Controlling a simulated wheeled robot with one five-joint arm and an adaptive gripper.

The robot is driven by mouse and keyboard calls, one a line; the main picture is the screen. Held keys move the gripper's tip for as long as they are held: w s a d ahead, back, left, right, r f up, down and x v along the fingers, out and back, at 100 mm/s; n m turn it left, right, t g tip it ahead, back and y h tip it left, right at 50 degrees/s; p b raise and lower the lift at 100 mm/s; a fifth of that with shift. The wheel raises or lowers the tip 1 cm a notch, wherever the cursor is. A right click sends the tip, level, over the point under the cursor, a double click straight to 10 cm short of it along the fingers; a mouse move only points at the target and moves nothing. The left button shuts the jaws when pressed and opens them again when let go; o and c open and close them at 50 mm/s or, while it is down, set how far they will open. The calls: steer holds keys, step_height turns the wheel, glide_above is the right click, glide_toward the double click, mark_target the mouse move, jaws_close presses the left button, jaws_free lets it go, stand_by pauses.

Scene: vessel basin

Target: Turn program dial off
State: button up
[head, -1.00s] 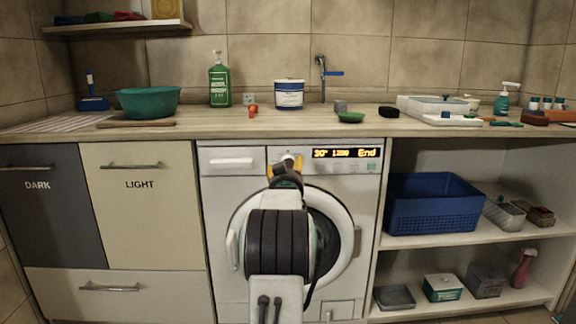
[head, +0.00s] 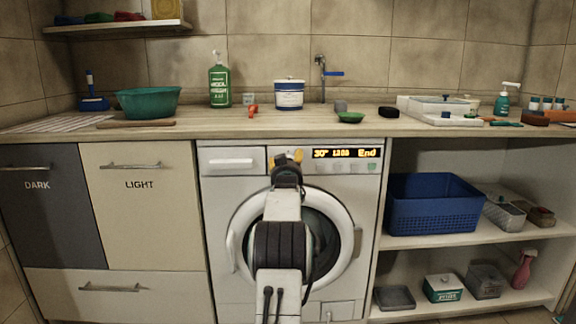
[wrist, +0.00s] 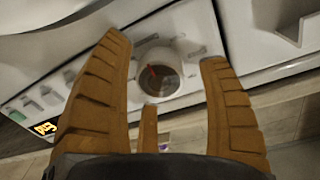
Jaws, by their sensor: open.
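The washing machine (head: 218,185) stands under the counter, with its lit display (head: 346,153) reading "30°", a blurred number and "End". The program dial (wrist: 158,74) shows in the wrist view as a round knob with a dark face and a red pointer mark. My gripper (wrist: 165,50) is open, with one orange finger on each side of the dial in that view; I cannot tell whether either touches it. In the head view my gripper (head: 287,158) is at the machine's top panel and hides the dial. The round door is partly behind my arm.
The wooden counter (head: 220,124) above holds a green bottle (head: 220,84), a white-and-blue tub (head: 289,94) and a teal basin (head: 148,102). Open shelves to the right hold a blue basket (head: 432,205). Cabinets marked DARK and LIGHT stand to the left.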

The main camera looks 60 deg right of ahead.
steer(key=shift+o, duration=0.2)
steer(key=shift+d, duration=0.1)
steer(key=c, duration=1.2)
